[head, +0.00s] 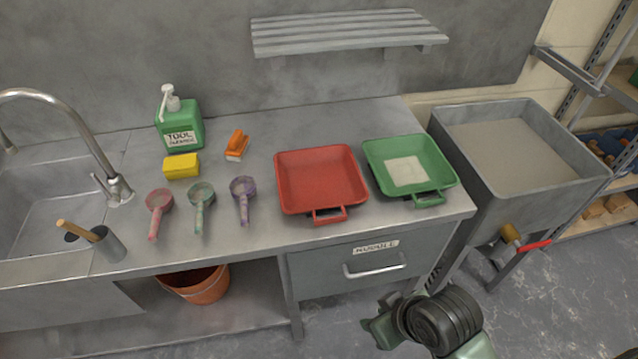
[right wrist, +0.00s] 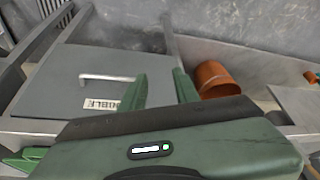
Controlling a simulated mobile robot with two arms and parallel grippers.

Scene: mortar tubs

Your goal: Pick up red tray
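The red tray (head: 320,178) is a square, shallow tray with a front handle. It sits flat on the grey worktop, near the front edge, and looks empty. My right gripper (head: 378,326) is below and in front of the worktop, to the lower right of the red tray and apart from it. In the right wrist view its two green fingers (right wrist: 160,88) stand apart with nothing between them, facing the drawer front. The red tray does not show in the right wrist view. My left gripper is not in view.
A green tray (head: 435,158) holding a pale square stands close right of the red tray. Several scoops, including a purple one (head: 243,190), lie to the left. A drawer (head: 345,282) is below, an orange bucket (head: 205,288) underneath. A metal tub (head: 520,150) stands right.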

